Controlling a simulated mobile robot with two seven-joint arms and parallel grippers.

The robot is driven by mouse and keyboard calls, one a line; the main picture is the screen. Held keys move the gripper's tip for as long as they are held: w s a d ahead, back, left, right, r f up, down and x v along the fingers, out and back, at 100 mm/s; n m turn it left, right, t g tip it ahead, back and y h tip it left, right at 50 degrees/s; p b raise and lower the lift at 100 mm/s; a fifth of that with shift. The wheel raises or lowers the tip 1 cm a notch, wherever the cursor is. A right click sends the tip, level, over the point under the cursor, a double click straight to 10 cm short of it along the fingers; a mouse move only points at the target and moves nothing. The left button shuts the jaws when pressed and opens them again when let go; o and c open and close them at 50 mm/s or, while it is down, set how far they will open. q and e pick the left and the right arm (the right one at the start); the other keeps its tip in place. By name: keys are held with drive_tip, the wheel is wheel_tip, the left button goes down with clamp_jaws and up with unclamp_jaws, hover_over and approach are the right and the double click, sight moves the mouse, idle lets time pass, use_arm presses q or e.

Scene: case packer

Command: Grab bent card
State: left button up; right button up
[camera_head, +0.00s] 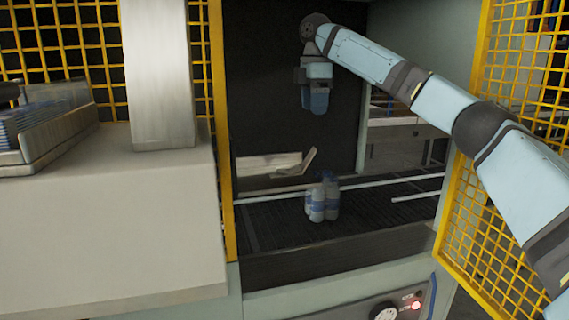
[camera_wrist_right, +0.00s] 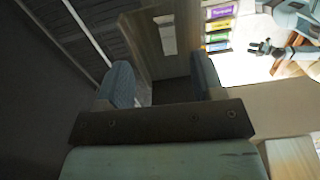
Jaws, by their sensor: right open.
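A pale bent card (camera_head: 268,166) lies at the back of the conveyor inside the machine opening, in the head view. Its right-hand flap (camera_head: 311,160) tilts up. My right gripper (camera_head: 315,112) hangs fingers down above the card, apart from it. In the right wrist view, my right gripper (camera_wrist_right: 162,84) is open with its fingers wide apart. A brownish panel with a pale patch (camera_wrist_right: 165,38) shows beyond the fingers; I cannot tell whether it is the card. A pale blue arm ends in a small gripper (camera_wrist_right: 264,47) at upper right; it may be my left.
Several bottles (camera_head: 322,198) stand on the dark conveyor (camera_head: 270,222), in front of the card. Pale guide rails (camera_head: 415,196) run along the conveyor. Yellow mesh guards (camera_head: 500,215) flank the opening. A grey housing (camera_head: 110,220) stands at the left.

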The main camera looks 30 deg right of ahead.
sight(314, 148)
drive_tip(key=f, duration=0.1)
drive_tip(key=s+f, duration=0.1)
drive_tip(key=f, duration=0.1)
drive_tip(key=shift+s+f, duration=0.1)
drive_tip(key=shift+f, duration=0.1)
wheel_tip(314, 148, down, 4)
drive_tip(key=shift+w+f, duration=0.25)
drive_tip(key=shift+f, duration=0.05)
drive_tip(key=shift+s+f, duration=0.1)
drive_tip(key=shift+f, duration=0.35)
drive_tip(key=f, duration=0.4)
drive_tip(key=shift+d+f, duration=0.15)
drive_tip(key=shift+d, duration=0.05)
drive_tip(key=shift+c, duration=0.8)
drive_tip(key=c, duration=0.8)
use_arm(q)
drive_tip(key=shift+s+f, duration=0.25)
drive_tip(key=shift+s, duration=0.5)
use_arm(e)
drive_tip(key=shift+c, duration=0.2)
use_arm(q)
drive_tip(key=shift+r, duration=0.1)
